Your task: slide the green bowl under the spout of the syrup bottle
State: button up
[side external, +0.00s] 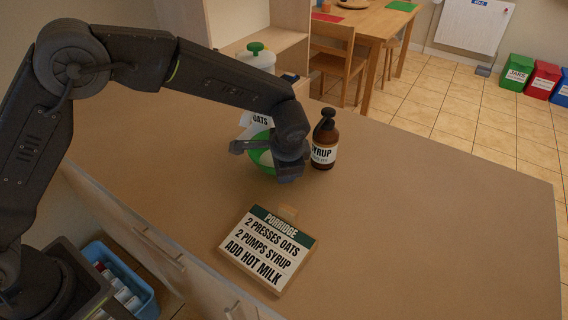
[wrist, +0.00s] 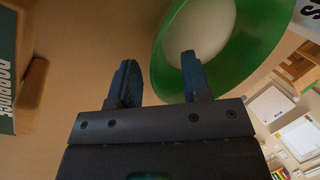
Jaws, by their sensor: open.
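The green bowl (side external: 256,160) stands on the counter with pale contents inside, partly hidden by my gripper (side external: 287,172). In the wrist view the bowl (wrist: 262,62) fills the upper right. My open gripper (wrist: 159,72) has its right finger over or inside the bowl and its left finger outside, with the near rim between them. Whether either finger touches the bowl cannot be told. The brown syrup bottle (side external: 325,150) with a black pump top stands upright to the right of the bowl, apart from it. The bowl is not beneath its spout.
An oats dispenser (side external: 257,56) with a green knob stands behind my arm, its label partly visible behind the bowl. A porridge recipe sign (side external: 266,248) lies in front; its edge shows in the wrist view (wrist: 14,75). The right side of the counter (side external: 440,220) is clear.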

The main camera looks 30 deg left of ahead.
grip_shut()
jog(key=shift+d, duration=0.1)
dwell(0.4)
jog(key=shift+s+d, duration=0.65)
jog(key=shift+d, duration=0.9)
jog(key=shift+s+d, duration=0.6)
jog(key=shift+d, duration=0.9)
jog(key=shift+s+d, duration=0.65)
jog(key=shift+d, duration=0.9)
grip_release()
jog(key=shift+r, duration=0.1)
